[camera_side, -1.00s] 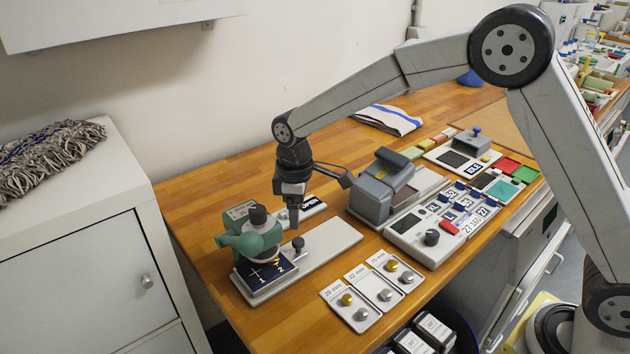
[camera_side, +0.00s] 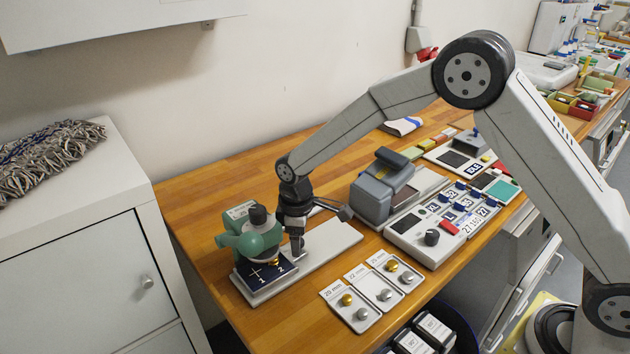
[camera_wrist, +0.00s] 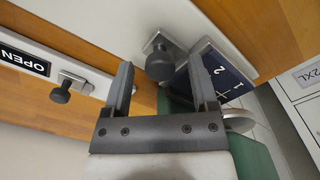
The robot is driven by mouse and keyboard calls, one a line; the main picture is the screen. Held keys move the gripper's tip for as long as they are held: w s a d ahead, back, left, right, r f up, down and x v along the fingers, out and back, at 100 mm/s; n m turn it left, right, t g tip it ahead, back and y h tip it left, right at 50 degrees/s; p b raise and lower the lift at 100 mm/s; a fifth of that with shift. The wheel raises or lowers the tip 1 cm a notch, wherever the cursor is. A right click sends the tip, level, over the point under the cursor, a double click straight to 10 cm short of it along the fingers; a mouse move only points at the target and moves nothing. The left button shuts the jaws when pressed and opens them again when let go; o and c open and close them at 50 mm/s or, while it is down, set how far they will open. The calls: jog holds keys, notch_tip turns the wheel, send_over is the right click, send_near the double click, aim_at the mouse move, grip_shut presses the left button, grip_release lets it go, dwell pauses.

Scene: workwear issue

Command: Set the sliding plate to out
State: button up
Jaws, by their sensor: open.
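The sliding plate (camera_side: 266,272) is dark blue, marked 1 and 2, and sits at the left end of a pale track (camera_side: 325,245) under a green press-like device (camera_side: 252,240). In the wrist view the plate (camera_wrist: 222,72) carries a square grey bracket with a dark round knob (camera_wrist: 160,64). My gripper (camera_side: 297,252) is low over the track, at the plate's right end. In the wrist view my gripper (camera_wrist: 160,72) is open, with the knob between its fingertips in the picture. Contact with the knob cannot be told. In the side view the fingers mostly hide it.
A second slider strip with an OPEN label (camera_wrist: 22,62) and its own dark knob (camera_wrist: 60,94) lies behind the track. A grey box-shaped device (camera_side: 382,187) stands to the right. Trays with buttons (camera_side: 373,290) lie in front. Bare wood shows left of the device.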

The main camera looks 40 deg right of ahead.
grip_shut()
dwell(1.4)
